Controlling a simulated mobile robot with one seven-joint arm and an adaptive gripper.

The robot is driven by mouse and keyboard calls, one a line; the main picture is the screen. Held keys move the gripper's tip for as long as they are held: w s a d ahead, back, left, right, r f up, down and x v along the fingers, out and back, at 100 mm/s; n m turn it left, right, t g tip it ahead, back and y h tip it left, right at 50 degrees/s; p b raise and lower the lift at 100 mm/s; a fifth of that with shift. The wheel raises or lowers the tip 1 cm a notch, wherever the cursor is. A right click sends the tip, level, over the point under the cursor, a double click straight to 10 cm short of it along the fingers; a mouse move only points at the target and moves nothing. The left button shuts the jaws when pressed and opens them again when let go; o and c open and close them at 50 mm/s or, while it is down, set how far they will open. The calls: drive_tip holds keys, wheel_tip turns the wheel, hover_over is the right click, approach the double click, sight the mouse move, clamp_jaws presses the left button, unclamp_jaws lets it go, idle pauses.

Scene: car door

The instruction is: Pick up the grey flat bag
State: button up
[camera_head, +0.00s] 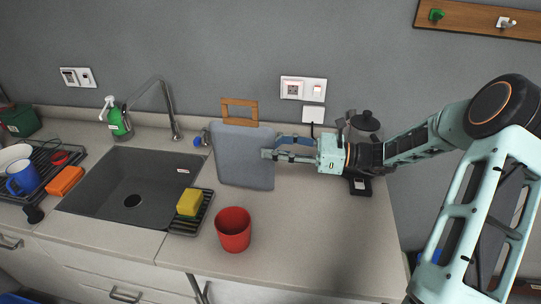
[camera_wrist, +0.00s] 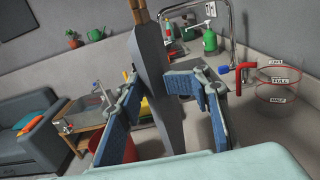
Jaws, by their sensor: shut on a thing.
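The grey flat bag (camera_head: 246,160) stands upright on the counter toward the wall, with a wooden handle on top. In the wrist view the bag (camera_wrist: 152,62) shows nearly edge-on, running between the blue finger pads. My gripper (camera_head: 268,153) reaches in from the right and is shut on the bag's right side. In the wrist view my gripper (camera_wrist: 160,90) has one finger on each side of it. I cannot tell clearly whether the bag's lower edge still touches the counter.
A red cup (camera_head: 233,231) stands in front of the bag. A yellow sponge (camera_head: 189,202) sits on a black rack beside the sink (camera_head: 125,190), left of the bag. A glass-lidded appliance (camera_head: 363,128) stands behind my wrist. The counter at front right is clear.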

drive_tip(key=s+d+r, duration=0.4)
drive_tip(key=s+r, duration=0.3)
drive_tip(key=s, duration=0.3)
drive_tip(key=shift+s+d+b, duration=0.2)
drive_tip(key=shift+s+b, duration=0.15)
drive_tip(key=shift+s, duration=0.05)
drive_tip(key=shift+d, duration=0.15)
